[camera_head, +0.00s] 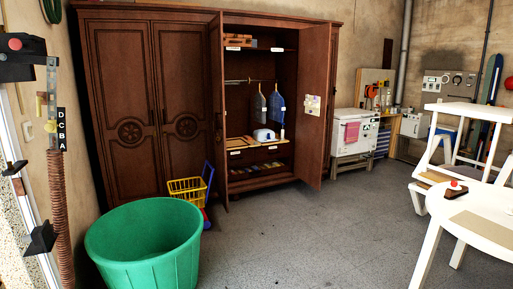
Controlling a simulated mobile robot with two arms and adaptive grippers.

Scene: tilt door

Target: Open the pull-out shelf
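A dark brown wooden wardrobe (131,100) stands against the back wall, with its right section open. Inside it, a light wooden shelf (238,144) sits at mid height below hanging clothes. This looks like the pull-out shelf; I cannot tell from here how far out it is. A white and blue object (263,135) rests on it. The open right door (314,80) is swung out towards the room. The open left door (216,110) is seen nearly edge-on. Neither of my grippers is in view.
A large green tub (150,255) stands in the left foreground. A yellow basket cart (187,190) stands before the wardrobe's closed doors. A white round table (485,208) and white chair fill the right. Grey floor (310,230) is clear in the middle.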

